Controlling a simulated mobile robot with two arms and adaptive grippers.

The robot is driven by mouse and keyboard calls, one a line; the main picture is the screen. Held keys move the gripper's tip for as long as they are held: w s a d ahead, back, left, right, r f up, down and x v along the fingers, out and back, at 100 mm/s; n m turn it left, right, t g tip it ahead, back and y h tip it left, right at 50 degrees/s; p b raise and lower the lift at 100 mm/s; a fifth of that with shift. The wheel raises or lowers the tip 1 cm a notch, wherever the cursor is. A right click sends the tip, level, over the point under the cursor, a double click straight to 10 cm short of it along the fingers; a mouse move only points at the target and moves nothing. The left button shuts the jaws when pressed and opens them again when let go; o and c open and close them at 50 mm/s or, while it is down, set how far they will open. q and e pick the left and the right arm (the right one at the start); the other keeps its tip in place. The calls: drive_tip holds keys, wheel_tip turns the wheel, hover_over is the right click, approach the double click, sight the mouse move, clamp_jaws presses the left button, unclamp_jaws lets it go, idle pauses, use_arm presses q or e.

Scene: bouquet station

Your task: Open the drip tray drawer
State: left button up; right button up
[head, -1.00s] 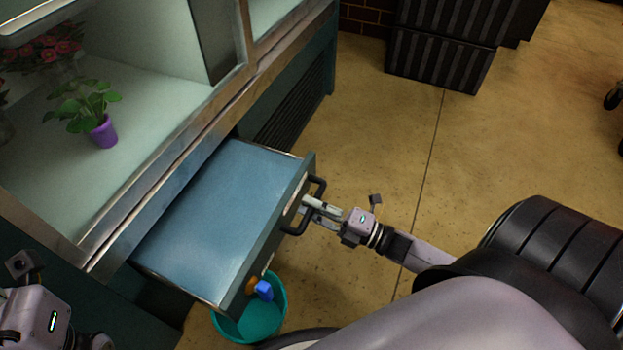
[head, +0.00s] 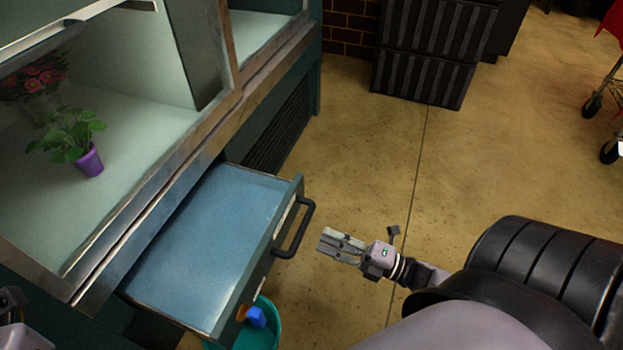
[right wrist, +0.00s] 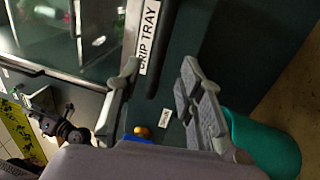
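The drip tray drawer (head: 205,245) is pulled well out from under the display case, its flat blue top showing. Its dark bar handle (head: 297,229) is on the front face. My right gripper (head: 322,243) is just right of the handle in the head view, apart from it and empty. In the right wrist view its fingers (right wrist: 160,68) are spread, with the "DRIP TRAY" label (right wrist: 149,35) and the dark handle (right wrist: 168,45) beyond them. Only a sliver of my left arm shows at the left edge of the head view; its fingers cannot be made out.
A teal bucket (head: 268,333) stands on the floor below the drawer front, near a blue and orange fitting (head: 256,316). A purple-potted plant (head: 90,161) is in the case. Dark ribbed crates (head: 420,75) stand at the back. Floor right of the drawer is clear.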

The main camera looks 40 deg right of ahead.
drive_tip(key=shift+v, duration=2.3)
